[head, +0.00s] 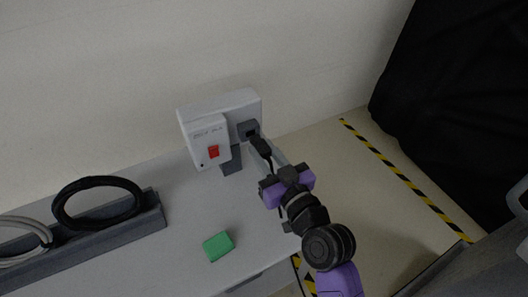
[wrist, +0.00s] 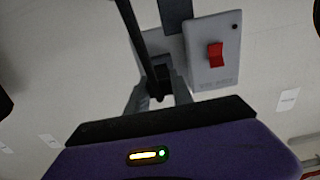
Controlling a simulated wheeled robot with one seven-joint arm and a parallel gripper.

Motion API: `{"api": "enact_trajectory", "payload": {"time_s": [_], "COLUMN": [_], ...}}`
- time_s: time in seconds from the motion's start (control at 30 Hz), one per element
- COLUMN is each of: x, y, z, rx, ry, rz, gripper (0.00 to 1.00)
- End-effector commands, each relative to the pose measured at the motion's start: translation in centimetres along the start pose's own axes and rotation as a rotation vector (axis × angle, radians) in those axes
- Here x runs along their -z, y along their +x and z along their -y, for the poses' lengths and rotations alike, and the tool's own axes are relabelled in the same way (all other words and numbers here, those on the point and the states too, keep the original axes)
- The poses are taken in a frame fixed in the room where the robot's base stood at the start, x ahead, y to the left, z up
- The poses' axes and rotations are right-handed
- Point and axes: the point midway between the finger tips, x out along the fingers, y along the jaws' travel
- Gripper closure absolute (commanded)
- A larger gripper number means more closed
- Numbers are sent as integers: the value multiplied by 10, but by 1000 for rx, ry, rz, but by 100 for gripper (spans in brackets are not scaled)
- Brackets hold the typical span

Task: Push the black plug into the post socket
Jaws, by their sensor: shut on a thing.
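The black plug (head: 261,147) is in my gripper (head: 270,158), just in front of and below the dark post socket (head: 248,129). The socket is on the right part of the pale box (head: 222,103) on its post. The plug points up and left at the socket; I cannot tell if its tip touches it. In the wrist view the plug (wrist: 161,78) sits between both grey fingers of my gripper (wrist: 160,95), and its black cable (wrist: 132,22) runs upward in the picture. The plug's front end and the socket opening are hidden there.
A red switch (head: 213,152) is on the box's left part. A green block (head: 218,246) lies on the grey worktop (head: 180,215). Black-draped cover (head: 470,90) stands right.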

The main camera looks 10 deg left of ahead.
Motion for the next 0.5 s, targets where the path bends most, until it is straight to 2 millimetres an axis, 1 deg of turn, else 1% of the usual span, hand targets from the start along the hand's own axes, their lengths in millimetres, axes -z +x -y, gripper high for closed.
{"api": "enact_trajectory", "payload": {"time_s": [0.27, 0.5], "x": [1, 0], "y": [1, 6], "z": [0, 0], "rx": [0, 0], "ry": [-1, -2], "rz": [-1, -1], "gripper": [100, 100]}}
